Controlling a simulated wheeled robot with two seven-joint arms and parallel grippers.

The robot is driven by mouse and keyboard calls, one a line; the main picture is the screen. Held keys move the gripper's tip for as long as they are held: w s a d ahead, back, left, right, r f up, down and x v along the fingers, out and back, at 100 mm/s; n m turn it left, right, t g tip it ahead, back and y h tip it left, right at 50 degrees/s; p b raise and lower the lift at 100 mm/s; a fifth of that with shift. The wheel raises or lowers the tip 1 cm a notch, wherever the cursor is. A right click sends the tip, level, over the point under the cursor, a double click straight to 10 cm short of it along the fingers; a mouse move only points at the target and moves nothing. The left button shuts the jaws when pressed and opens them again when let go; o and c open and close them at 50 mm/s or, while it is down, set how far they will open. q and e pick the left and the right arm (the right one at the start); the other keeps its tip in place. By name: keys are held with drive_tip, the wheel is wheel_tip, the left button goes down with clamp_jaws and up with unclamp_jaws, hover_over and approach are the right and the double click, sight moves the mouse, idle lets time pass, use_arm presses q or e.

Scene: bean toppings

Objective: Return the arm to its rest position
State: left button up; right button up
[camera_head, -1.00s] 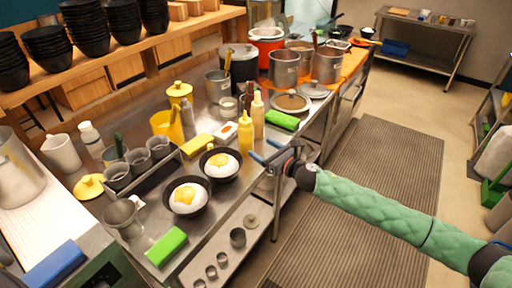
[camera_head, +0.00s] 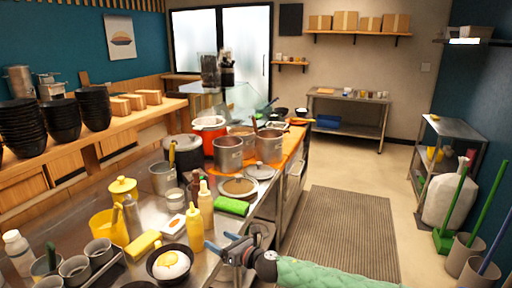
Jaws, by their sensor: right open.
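My right gripper (camera_head: 232,246) is at the lower middle of the head view, by the counter's right edge. Its blue-tipped fingers are apart, with nothing between them. My right arm, in a green quilted sleeve, comes in from the bottom right. My left gripper does not show. A black bowl (camera_head: 153,273) with rice and an egg on top stands on the steel counter (camera_head: 150,218), left of the gripper and apart from it. The lower part of the bowl is near the bottom edge of the picture.
A yellow bottle (camera_head: 195,231) and a cream bottle (camera_head: 206,204) stand close behind the gripper. A green block (camera_head: 231,206), pots (camera_head: 228,153) and a lid (camera_head: 239,187) lie farther back. The striped floor mat (camera_head: 345,235) at right is clear.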

drive_tip(key=w+d+r+m+t+h, duration=0.3)
drive_tip(key=w+d+r+m+h, duration=0.15)
drive_tip(key=m, duration=0.75)
drive_tip(key=w+d+r+m+t+h, duration=0.3)
drive_tip(key=w+d+r+m+h, duration=0.15)
drive_tip(key=m, duration=0.75)
drive_tip(key=s+d+f+m+g+h, duration=0.3)
drive_tip(key=s+d+f+m+h, duration=0.15)
drive_tip(key=d+m, duration=0.4)
drive_tip(key=s+d+f+m+g, duration=0.3)
drive_tip(key=s+d+f+m, duration=0.15)
drive_tip(key=s+f, duration=0.8)
drive_tip(key=s+d+f+m+g, duration=0.5)
drive_tip(key=s+f, duration=0.5)
drive_tip(key=f, duration=0.5)
drive_tip(key=s+d+f+g, duration=0.1)
drive_tip(key=s+f, duration=0.6)
drive_tip(key=s, duration=0.6)
drive_tip(key=s+d+f+g, duration=0.1)
drive_tip(key=s+f+g, duration=0.1)
drive_tip(key=s+f, duration=0.6)
drive_tip(key=s, duration=0.5)
drive_tip(key=shift+s+f, duration=0.2)
